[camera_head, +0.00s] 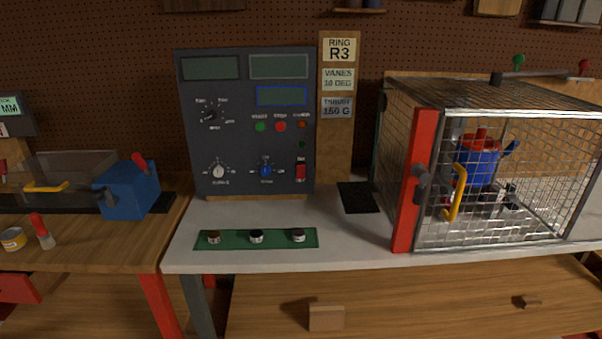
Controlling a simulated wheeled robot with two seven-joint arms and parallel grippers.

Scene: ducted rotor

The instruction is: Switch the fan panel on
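The fan panel (247,135) is a dark grey upright box at the back of the white bench. Its two upper displays (210,67) look dark, and a smaller blue-framed display (282,96) sits below the right one. A black selector knob (210,114) is at the left, with a green button (260,127) and a red button (281,126) beside it. Lower down are a white knob (218,171), a blue knob (266,170) and a red switch (300,172). The switch's position is too small to tell. Neither of my grippers is in view.
A wire cage (520,220) with a red post (415,185) and yellow handle (455,195) stands at the right, holding a blue and red device (478,165). A green strip (235,239) with three small parts lies before the panel. A blue block (128,193) is at left.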

